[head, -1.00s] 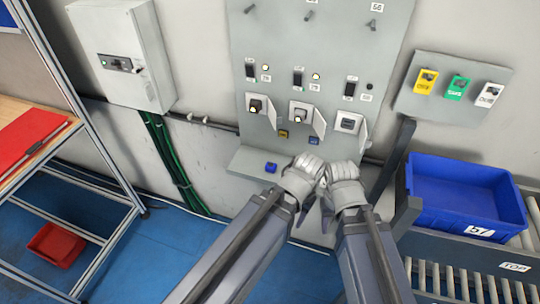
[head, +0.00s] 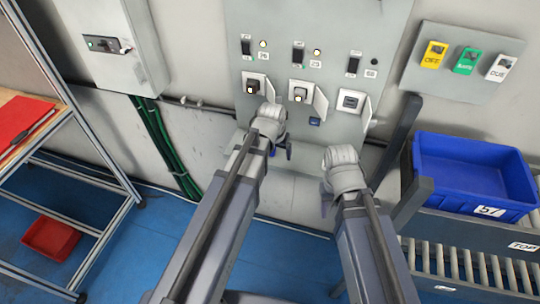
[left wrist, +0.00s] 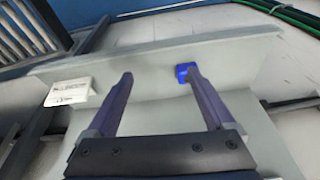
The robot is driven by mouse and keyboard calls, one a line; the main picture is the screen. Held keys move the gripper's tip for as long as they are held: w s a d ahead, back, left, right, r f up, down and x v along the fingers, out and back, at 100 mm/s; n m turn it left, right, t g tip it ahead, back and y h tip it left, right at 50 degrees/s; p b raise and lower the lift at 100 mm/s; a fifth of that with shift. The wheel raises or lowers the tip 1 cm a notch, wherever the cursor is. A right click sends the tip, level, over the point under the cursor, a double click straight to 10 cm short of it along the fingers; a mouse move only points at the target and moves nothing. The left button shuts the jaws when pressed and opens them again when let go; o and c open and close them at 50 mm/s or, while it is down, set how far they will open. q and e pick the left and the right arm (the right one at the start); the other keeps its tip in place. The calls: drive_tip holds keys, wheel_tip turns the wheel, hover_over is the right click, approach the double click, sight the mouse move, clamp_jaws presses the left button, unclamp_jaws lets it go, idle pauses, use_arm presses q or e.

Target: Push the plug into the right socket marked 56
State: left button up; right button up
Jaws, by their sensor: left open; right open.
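The wall panel carries three square sockets with open covers: left (head: 254,86), middle (head: 301,93) and right (head: 350,100). The label above the right socket is too small to read surely. A blue block, likely the plug (left wrist: 184,70), lies on the grey shelf in the left wrist view, at the right fingertip, not between the fingers.
The grey shelf (left wrist: 150,50) juts out below the panel (head: 300,20). A blue crate (head: 470,175) and a button box (head: 470,58) are at the right. A metal rack stands at the left.

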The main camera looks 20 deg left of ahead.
use_arm(q)
drive_tip(key=w+a+t, duration=0.1)
drive_tip(key=w+a, duration=0.3)
drive_tip(key=shift+w+a+n, duration=0.3)
drive_tip(key=shift+n, duration=0.1)
drive_tip(key=shift+f+b, duration=0.2)
drive_tip(key=shift+b, duration=0.15)
drive_tip(key=shift+b+x, duration=1)
drive_tip(key=shift+x, duration=0.05)
drive_tip(key=shift+f, duration=0.15)
drive_tip(key=b+x, duration=0.5)
drive_tip(key=shift+w+f, duration=0.15)
drive_tip(key=shift+w, duration=0.15)
